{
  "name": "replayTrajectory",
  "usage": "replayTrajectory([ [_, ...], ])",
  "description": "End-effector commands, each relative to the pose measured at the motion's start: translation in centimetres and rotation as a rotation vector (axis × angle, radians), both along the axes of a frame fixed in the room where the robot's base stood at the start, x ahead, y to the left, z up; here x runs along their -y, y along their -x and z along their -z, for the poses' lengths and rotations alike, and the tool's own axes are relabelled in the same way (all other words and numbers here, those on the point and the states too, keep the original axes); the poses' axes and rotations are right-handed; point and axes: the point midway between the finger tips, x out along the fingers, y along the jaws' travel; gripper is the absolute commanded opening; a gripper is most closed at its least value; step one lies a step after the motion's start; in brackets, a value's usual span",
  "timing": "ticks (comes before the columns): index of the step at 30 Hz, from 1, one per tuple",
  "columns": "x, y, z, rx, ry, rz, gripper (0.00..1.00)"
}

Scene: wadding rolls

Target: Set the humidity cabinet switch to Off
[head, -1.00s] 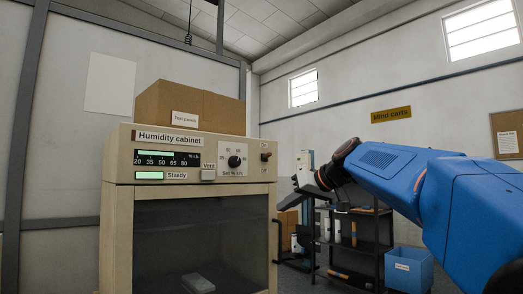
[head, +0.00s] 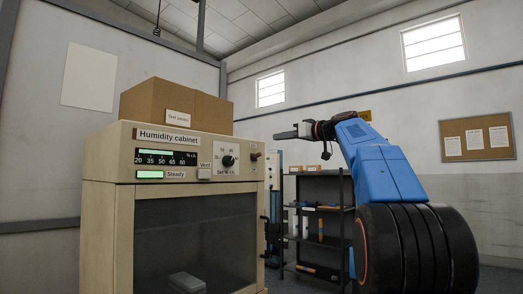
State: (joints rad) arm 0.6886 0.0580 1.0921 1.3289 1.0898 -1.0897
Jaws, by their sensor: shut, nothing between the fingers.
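The humidity cabinet (head: 125,172) is a beige box with a dark glass front, at the left of the head view. My gripper (head: 279,135) is shut and empty. In the picture it is right of the switch and a little higher, pointing left, apart from the panel.
A cardboard box (head: 158,101) labelled Test panels sits on the cabinet. A dark shelf rack (head: 316,187) stands behind my arm. Open space shows right of the cabinet.

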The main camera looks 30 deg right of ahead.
Motion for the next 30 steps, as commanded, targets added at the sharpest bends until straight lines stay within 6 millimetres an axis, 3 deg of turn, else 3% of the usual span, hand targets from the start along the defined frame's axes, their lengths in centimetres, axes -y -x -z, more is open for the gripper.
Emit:
replayTrajectory([
  [10, -0.4, -0.8, 0.1, -0.002, 0.001, -0.002, 0.00],
  [21, -2.3, -6.1, 0.1, -0.002, 0.001, -0.003, 0.00],
  [30, -3.3, -8.9, 0.2, -0.002, 0.001, -0.001, 0.00],
])
